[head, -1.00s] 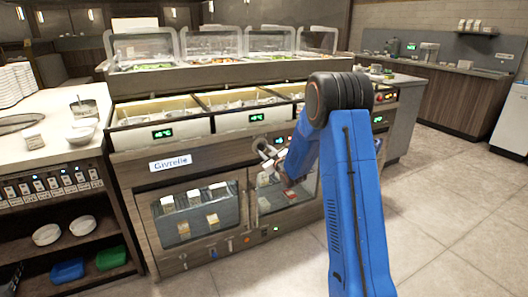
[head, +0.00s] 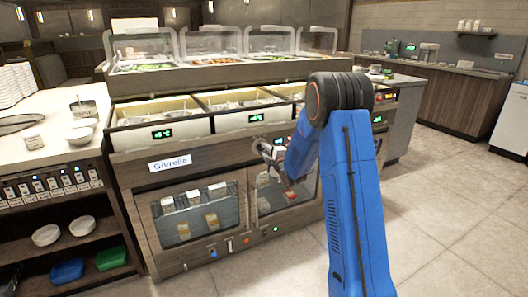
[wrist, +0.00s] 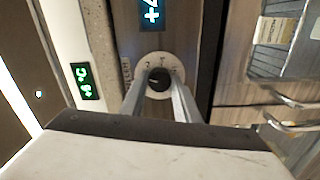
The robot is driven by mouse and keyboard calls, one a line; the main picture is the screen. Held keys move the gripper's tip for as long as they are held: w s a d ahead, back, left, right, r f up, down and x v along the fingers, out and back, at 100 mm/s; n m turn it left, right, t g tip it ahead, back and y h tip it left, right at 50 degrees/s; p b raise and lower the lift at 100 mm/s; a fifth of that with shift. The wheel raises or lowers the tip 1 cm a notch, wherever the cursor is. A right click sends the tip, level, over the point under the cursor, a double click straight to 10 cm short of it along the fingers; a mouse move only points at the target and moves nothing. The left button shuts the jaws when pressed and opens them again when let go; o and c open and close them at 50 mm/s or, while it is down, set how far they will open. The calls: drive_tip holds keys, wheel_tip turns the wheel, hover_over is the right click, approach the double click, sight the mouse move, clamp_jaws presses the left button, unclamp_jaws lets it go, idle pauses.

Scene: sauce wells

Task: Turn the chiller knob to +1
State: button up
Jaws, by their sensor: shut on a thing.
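The chiller knob (wrist: 159,82) is a dark round knob on a pale dial with small marks, seen in the wrist view. My gripper (wrist: 159,88) is shut on the knob, one finger on each side. A blue-lit display (wrist: 152,13) above the dial reads about "+4", cut off by the top edge. In the head view my gripper (head: 266,150) is at the chiller's front panel (head: 130,160), below the drawers. The knob is hidden there by my gripper and arm. The dial's pointer is too small to read.
Green displays on the drawer fronts show temperatures (head: 162,134). Glass doors (head: 197,213) with handles are below the panel. A counter with plates and bowls (head: 80,132) stands on the left. The floor (head: 450,215) to the right is clear.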

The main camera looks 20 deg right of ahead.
drive_tip(key=shift+n, duration=2)
drive_tip(key=shift+f, duration=0.1)
drive_tip(key=o, duration=1)
drive_tip(key=shift+o, duration=0.2)
drive_tip(key=shift+s, duration=0.1)
drive_tip(key=s+d, duration=0.1)
drive_tip(key=s, duration=1.6)
drive_tip(key=shift+d, duration=0.35)
drive_tip(key=shift+s, duration=0.1)
